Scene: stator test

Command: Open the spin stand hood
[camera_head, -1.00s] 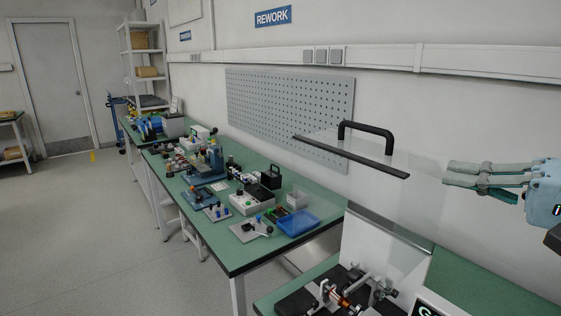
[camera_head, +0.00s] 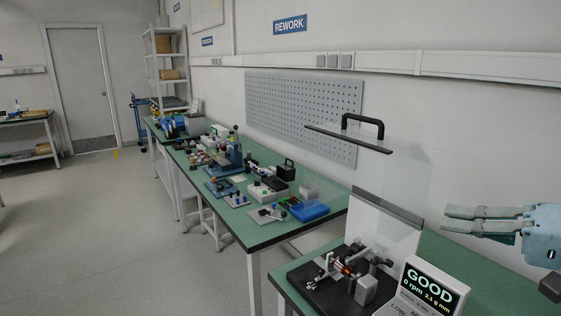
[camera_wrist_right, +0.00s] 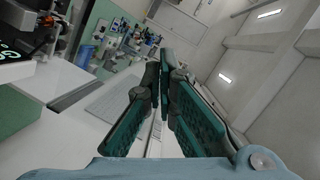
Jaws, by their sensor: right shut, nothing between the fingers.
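The spin stand's clear hood is raised. Its dark front strip (camera_head: 345,139) and black handle (camera_head: 364,125) stand high above the stand, in front of the wall; the clear panel is barely visible. Under it, the stand's black base (camera_head: 325,296) carries a metal fixture with a copper-coloured rotor (camera_head: 345,267). My right gripper (camera_head: 447,219) is at the right, lower than the handle and apart from it. Its fingers are shut and empty, and they also show in the right wrist view (camera_wrist_right: 162,75). My left gripper is not in view.
A display (camera_head: 432,284) beside the stand reads GOOD, 0 rpm. A green bench (camera_head: 265,238) to the left holds a blue tray (camera_head: 309,211) and several small fixtures. A perforated panel (camera_head: 290,105) is on the wall. The floor at left is clear.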

